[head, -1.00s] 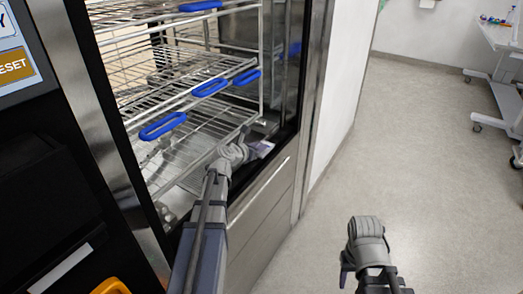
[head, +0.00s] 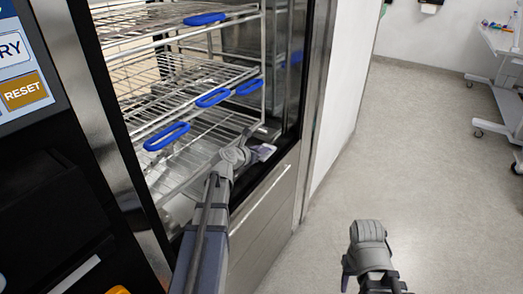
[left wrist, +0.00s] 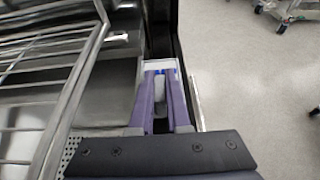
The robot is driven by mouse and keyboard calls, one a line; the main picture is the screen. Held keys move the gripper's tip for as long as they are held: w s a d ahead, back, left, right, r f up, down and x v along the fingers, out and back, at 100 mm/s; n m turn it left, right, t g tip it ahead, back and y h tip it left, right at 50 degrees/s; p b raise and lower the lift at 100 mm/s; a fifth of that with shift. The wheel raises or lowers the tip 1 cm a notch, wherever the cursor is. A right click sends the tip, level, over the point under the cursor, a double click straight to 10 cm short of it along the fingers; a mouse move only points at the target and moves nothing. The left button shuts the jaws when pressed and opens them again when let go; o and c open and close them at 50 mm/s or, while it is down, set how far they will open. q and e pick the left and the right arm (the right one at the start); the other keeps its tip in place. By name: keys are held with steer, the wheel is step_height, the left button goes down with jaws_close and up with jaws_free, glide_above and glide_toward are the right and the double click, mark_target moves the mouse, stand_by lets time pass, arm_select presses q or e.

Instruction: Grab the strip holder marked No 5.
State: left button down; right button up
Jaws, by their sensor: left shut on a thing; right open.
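My left gripper (head: 264,151) reaches to the right front corner of the open washer chamber, beside the wire racks. In the left wrist view its two purple fingers (left wrist: 161,100) are shut on a small white and blue piece (left wrist: 161,66) at their tips, which looks like the strip holder. No number can be read on it, and the fingers hide part of it. My right gripper (head: 369,231) is over the bare floor, away from the washer. It is open, and its fingertips are hard to make out.
Wire racks (head: 215,133) with several blue handles (head: 213,97) fill the chamber to the left of my left gripper. The chamber's dark right frame (head: 290,90) is close by. A control panel (head: 25,90) is at far left.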

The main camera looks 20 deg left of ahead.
arm_select(q)
step_height(320, 180, up, 8)
steer(key=p, duration=0.7)
steer(key=shift+f, duration=0.1)
